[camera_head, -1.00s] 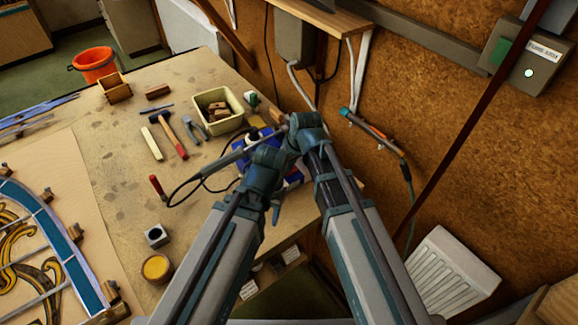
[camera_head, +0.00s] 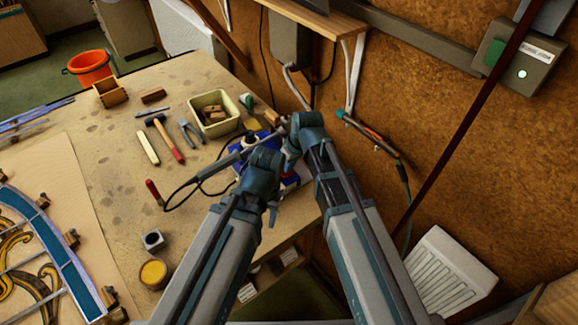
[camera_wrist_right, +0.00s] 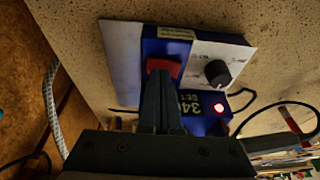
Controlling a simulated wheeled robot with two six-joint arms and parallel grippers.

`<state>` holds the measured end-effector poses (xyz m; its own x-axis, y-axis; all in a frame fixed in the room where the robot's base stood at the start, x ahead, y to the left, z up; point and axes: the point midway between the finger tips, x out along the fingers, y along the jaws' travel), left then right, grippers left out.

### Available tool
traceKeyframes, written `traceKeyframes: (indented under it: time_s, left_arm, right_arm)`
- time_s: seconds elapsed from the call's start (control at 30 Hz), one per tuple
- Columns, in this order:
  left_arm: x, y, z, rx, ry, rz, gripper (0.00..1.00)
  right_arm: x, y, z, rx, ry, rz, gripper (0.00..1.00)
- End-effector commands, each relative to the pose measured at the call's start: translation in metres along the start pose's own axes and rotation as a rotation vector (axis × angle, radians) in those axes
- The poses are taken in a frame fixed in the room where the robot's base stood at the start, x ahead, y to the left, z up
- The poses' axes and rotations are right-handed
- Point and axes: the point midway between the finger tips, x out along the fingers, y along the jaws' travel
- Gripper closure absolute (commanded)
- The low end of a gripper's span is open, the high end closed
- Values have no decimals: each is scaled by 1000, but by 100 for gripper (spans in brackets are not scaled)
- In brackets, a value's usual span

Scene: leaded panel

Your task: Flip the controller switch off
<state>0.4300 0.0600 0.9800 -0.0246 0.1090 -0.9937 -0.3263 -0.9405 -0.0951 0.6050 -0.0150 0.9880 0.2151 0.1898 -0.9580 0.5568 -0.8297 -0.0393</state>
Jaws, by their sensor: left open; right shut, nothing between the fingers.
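The controller is a blue box with a white face; the right wrist view (camera_wrist_right: 225,52) shows it close up. It has a red switch (camera_wrist_right: 163,66), a black knob, a display with "34" partly visible, and a glowing red light (camera_wrist_right: 218,108). My right gripper (camera_wrist_right: 164,80) is shut and empty, its fingertips at the lower edge of the red switch; I cannot tell whether they press it. In the head view my arms mostly hide the controller (camera_head: 293,181). My left gripper (camera_head: 274,212) is open, below the controller near the bench edge.
A soldering iron with a looped cable (camera_head: 230,160) lies left of my arms. The bench also holds a cream tub (camera_head: 215,128), a hammer (camera_head: 170,143), pliers, a yellow tin (camera_head: 154,272) and the leaded panel (camera_head: 45,235). A cork-brown wall stands to the right.

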Motion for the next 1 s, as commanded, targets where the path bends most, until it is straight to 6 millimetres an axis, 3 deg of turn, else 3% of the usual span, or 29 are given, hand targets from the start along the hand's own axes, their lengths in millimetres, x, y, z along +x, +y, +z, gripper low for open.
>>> traceKeyframes:
  time_s: [0.37, 1.0]
  left_arm:
    - [-33, -3, 2, 1, 0, 0, 50]
    - [-127, -12, 8, -11, 0, 2, 50]
  right_arm:
    - [-32, -2, -11, 1, 0, 1, 100]
    - [-129, -2, -14, 2, -1, 1, 100]
